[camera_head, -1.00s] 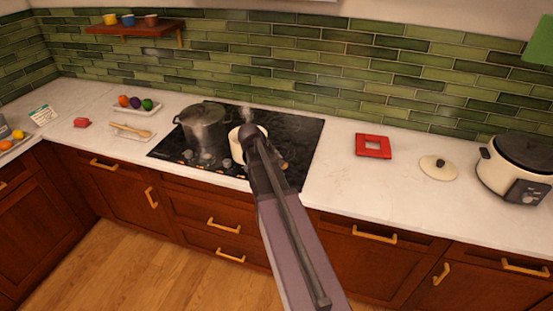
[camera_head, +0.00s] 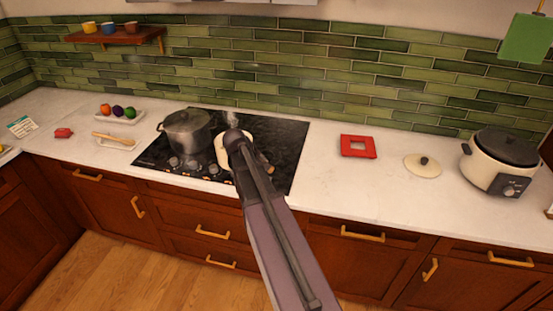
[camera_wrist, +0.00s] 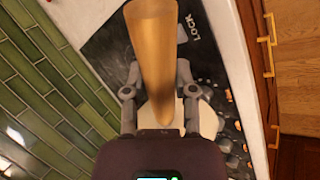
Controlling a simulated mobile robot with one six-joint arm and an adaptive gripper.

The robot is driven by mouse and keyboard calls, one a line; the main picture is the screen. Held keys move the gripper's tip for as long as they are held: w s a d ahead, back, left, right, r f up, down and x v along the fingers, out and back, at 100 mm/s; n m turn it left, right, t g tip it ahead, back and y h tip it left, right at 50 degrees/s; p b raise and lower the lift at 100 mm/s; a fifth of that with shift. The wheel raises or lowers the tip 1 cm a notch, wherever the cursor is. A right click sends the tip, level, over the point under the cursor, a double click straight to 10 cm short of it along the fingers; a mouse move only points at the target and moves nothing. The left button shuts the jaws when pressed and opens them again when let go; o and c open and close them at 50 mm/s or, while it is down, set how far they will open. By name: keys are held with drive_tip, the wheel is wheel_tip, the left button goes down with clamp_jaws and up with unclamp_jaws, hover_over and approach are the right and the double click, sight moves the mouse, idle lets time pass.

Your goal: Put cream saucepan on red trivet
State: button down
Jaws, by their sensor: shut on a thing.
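The cream saucepan (camera_head: 221,152) is over the black cooktop at the right of the grey pot, partly hidden by my arm. In the wrist view my gripper (camera_wrist: 158,88) is shut on the saucepan's wooden handle (camera_wrist: 153,45), with one finger on each side. Part of the cream pan body (camera_wrist: 208,122) shows behind it. I cannot tell whether the pan touches the cooktop.
A lidded grey pot (camera_head: 187,132) stands on the cooktop (camera_head: 288,140). A cream lid (camera_head: 423,165) and a cream cooker (camera_head: 498,163) are right of the trivet. A tiled wall (camera_head: 330,95) runs behind. The counter before the trivet is clear.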

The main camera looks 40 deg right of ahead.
drive_tip(key=shift+f+b, duration=0.8)
drive_tip(key=shift+s, duration=0.15)
